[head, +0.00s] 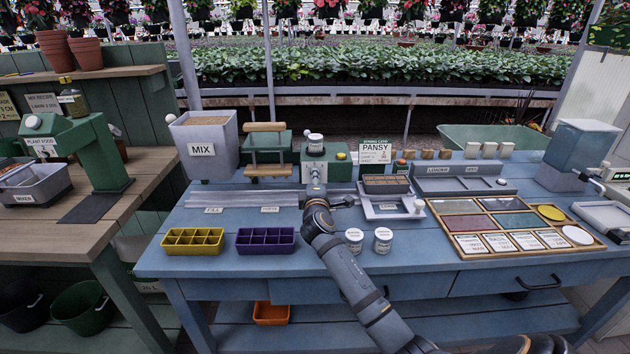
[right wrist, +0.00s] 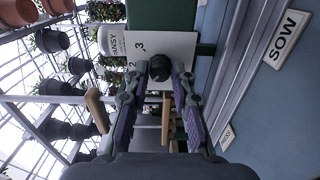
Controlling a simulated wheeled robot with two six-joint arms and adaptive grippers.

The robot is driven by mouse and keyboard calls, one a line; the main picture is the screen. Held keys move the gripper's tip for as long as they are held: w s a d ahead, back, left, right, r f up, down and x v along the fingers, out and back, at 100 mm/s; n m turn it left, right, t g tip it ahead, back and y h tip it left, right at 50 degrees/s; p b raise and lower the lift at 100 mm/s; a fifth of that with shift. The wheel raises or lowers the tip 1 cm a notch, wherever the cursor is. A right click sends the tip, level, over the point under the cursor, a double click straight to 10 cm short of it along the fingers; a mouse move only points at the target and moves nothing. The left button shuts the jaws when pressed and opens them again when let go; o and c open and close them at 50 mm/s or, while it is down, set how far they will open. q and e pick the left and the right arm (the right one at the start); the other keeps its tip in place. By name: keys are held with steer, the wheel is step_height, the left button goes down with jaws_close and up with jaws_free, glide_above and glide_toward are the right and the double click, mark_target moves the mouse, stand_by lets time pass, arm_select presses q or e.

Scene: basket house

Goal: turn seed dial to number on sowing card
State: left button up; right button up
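The seed dial's black knob (right wrist: 159,73) sits in front of a white plate (right wrist: 165,50) with the digits 2 and 3 readable. My right gripper (right wrist: 160,68) has a fingertip on each side of the knob, with no clear gap. In the head view my right gripper (head: 317,194) reaches up to the green seeder (head: 326,158) and hides the dial. The sowing card (head: 381,151) stands right of the seeder and reads PANSY; its smaller lines are too small to read. My left gripper is not in view.
A grey rail (head: 245,200) runs along the bench under the seeder. Left are the MIX hopper (head: 203,148), a yellow tray (head: 193,242) and a purple tray (head: 265,240). Two white pots (head: 383,240) stand near my right arm. A scale (head: 390,207) and a compartment tray (head: 463,240) lie right.

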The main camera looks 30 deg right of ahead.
jaws_close()
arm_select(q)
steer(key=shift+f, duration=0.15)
arm_select(e)
steer(key=shift+f, duration=0.1)
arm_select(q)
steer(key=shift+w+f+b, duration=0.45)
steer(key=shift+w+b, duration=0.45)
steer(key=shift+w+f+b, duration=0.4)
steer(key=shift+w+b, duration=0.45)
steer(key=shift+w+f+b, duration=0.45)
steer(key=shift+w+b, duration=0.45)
arm_select(e)
steer(key=shift+m, duration=4.5)
steer(key=o, duration=0.8)
jaws_free()
